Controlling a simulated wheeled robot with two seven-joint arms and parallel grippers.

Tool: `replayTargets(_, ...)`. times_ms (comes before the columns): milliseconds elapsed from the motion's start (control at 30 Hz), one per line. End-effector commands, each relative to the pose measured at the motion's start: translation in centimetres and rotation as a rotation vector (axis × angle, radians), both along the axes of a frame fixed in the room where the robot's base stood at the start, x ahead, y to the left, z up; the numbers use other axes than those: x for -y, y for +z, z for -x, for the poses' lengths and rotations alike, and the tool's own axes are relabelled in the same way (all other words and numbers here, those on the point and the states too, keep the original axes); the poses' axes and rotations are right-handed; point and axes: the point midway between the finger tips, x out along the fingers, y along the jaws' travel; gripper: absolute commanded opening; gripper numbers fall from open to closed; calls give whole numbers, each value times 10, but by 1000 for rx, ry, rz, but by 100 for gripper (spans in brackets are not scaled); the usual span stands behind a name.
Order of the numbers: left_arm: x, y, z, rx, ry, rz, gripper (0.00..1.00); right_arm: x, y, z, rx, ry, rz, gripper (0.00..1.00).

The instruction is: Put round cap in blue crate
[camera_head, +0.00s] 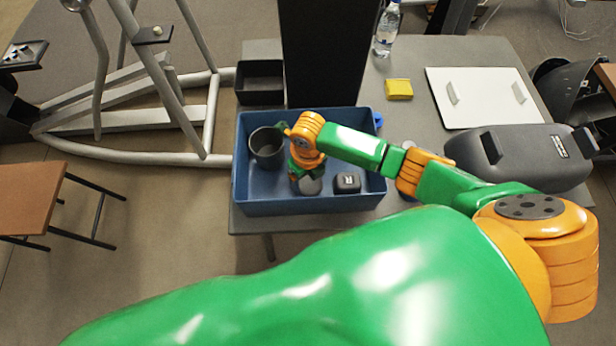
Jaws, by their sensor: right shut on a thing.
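The blue crate (243,190) stands at the front left of the grey table. My right gripper (307,174) reaches down into it from the right and is shut on a dark round piece, which looks like the round cap (308,186). The cap is inside the crate's outline, low near its floor; I cannot tell whether it touches the floor. My arm hides part of the crate's right side. My left gripper is not in view.
A dark grey mug (267,147) and a small black block (347,183) are in the crate, either side of the gripper. A black tray (260,82), yellow sponge (398,89), bottle (387,30), white board (480,97) and dark grey casing (530,157) are on the table.

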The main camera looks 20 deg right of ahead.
Motion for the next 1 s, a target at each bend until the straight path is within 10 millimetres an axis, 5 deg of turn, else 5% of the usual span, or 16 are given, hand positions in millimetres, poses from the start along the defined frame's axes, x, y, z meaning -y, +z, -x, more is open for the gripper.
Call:
replayTargets(400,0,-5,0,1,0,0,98,0,-13,0,1,0,1,0)
replayTargets(433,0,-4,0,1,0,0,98,0,-11,0,1,-1,0,91)
replayTargets(467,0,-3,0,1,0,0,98,0,-11,0,1,-1,0,99)
replayTargets(767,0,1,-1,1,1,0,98,0,-4,0,2,-1,-1,100)
replayTargets(1000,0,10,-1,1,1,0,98,0,51,-2,6,0,-3,100)
